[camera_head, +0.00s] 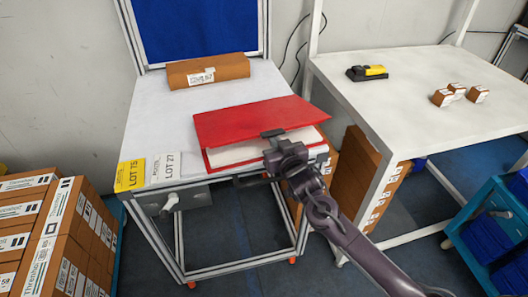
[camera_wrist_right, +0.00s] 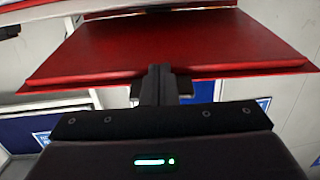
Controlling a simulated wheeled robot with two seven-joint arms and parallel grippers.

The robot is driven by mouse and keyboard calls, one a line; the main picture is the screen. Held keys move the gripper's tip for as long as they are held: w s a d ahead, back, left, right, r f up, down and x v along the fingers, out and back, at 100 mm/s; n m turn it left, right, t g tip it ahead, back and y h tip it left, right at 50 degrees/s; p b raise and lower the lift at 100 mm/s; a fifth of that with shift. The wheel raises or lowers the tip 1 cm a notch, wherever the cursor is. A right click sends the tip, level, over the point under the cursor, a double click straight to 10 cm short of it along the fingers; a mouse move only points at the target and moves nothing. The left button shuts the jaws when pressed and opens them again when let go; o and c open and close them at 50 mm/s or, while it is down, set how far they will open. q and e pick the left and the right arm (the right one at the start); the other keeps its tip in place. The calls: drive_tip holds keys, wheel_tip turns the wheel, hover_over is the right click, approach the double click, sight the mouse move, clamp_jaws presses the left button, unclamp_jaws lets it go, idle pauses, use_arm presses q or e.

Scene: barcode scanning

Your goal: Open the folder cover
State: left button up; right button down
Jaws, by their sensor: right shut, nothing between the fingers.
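A red folder (camera_head: 245,121) lies on the white workbench, near its front right part. Its cover is raised at the front edge, and white pages (camera_head: 240,151) show beneath it. My right gripper (camera_head: 272,134) is at the front edge of the cover, shut with nothing held. In the right wrist view the shut fingers (camera_wrist_right: 160,82) are at the edge of the red cover (camera_wrist_right: 175,45); whether they touch it I cannot tell. My left gripper is not in view.
A brown box (camera_head: 208,72) lies at the back of the workbench (camera_head: 160,110). Yellow and white lot labels hang at its front left edge. A second table (camera_head: 400,90) at right holds a yellow-and-black scanner (camera_head: 367,72) and small boxes (camera_head: 458,92). Stacked cartons stand at lower left.

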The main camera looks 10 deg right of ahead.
drive_tip(key=shift+w+a+r+p, duration=0.1)
drive_tip(key=shift+w+r+p, duration=0.25)
drive_tip(key=shift+r+p, duration=0.55)
drive_tip(key=shift+w+d+r+p, duration=0.1)
drive_tip(key=shift+w+r+p, duration=0.2)
drive_tip(key=shift+r+p, duration=0.65)
drive_tip(key=shift+w+a+r+p, duration=0.1)
drive_tip(key=shift+w+r+p, duration=0.3)
drive_tip(key=shift+r, duration=0.9)
drive_tip(key=shift+w+a+r+p, duration=0.1)
drive_tip(key=shift+w+r+p, duration=0.3)
drive_tip(key=shift+r, duration=0.3)
drive_tip(key=shift+w+a+r+p, duration=0.1)
drive_tip(key=shift+w+r+p, duration=0.3)
drive_tip(key=shift+r, duration=0.35)
drive_tip(key=shift+w+r+p, duration=0.4)
drive_tip(key=shift+r, duration=0.3)
drive_tip(key=shift+w+r+p, duration=0.35)
drive_tip(key=shift+w+r, duration=0.2)
drive_tip(key=shift+r, duration=0.2)
drive_tip(key=w+r, duration=0.4)
drive_tip(key=shift+w+a+r+p, duration=0.3)
drive_tip(key=shift+w+a+p, duration=0.05)
drive_tip(key=shift+w+p, duration=0.1)
